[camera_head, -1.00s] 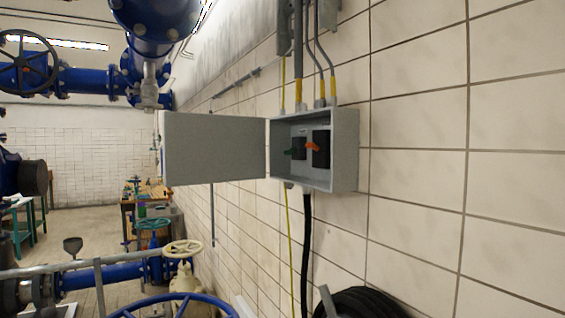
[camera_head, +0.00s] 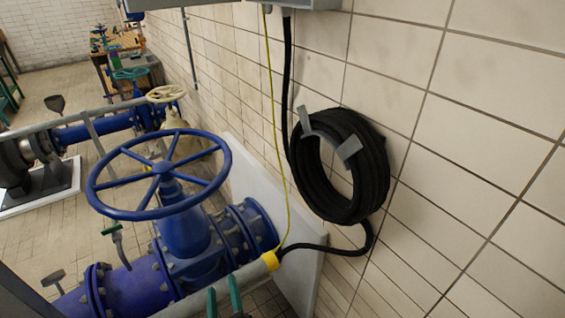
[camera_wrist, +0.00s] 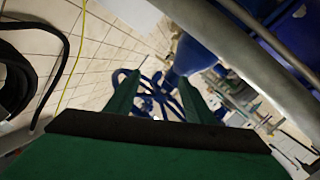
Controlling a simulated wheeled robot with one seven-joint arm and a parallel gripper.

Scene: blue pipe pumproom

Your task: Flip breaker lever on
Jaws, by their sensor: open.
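The breaker box (camera_head: 305,4) shows only as its grey lower edge at the top of the head view. Its levers are out of the picture now. The bottom edge of its open door (camera_head: 150,4) shows to the left. My gripper (camera_head: 223,298) shows as two green fingertips at the bottom of the head view, well below the box. In the wrist view my gripper (camera_wrist: 158,88) has its fingers apart with nothing between them. The breaker box does not show in the wrist view.
A large blue handwheel (camera_head: 160,172) stands on a blue pipe valve (camera_head: 185,230) close to my gripper. A coiled black hose (camera_head: 372,180) hangs on the tiled wall. A yellow cable (camera_head: 272,110) and a black cable (camera_head: 286,90) run down from the box. The wall at right is clear.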

